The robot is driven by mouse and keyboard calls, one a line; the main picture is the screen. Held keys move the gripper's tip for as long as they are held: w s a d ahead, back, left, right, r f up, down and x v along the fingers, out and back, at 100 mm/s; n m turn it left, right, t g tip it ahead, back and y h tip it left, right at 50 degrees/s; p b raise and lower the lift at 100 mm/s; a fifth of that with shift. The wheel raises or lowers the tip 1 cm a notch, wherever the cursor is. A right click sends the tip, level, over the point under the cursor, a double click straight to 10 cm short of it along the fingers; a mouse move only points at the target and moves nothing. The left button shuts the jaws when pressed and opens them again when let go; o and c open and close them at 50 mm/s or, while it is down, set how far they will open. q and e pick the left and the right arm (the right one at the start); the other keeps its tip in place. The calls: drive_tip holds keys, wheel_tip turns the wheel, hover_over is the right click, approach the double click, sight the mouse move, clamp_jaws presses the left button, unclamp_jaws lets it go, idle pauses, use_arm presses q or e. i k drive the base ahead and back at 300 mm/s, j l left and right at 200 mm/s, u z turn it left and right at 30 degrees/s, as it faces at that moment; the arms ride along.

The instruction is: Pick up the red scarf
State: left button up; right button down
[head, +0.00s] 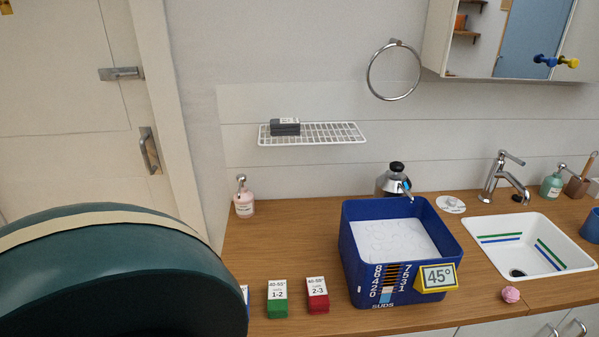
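No red scarf can be made out in the head view. Neither of my grippers is in view. A large dark teal rounded thing with a cream band (110,275) fills the lower left, close to the camera. I cannot tell what it is, and it hides what lies behind it.
The wooden counter (250,262) holds a blue basin of foamy water (350,262), a green box (277,300), a red box (317,297), a pink bottle (244,203), a pink ball (510,295) and a white sink (500,258). A wire shelf (335,133) hangs above.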

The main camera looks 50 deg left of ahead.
sight(318, 301)
drive_tip(key=u, duration=1.4)
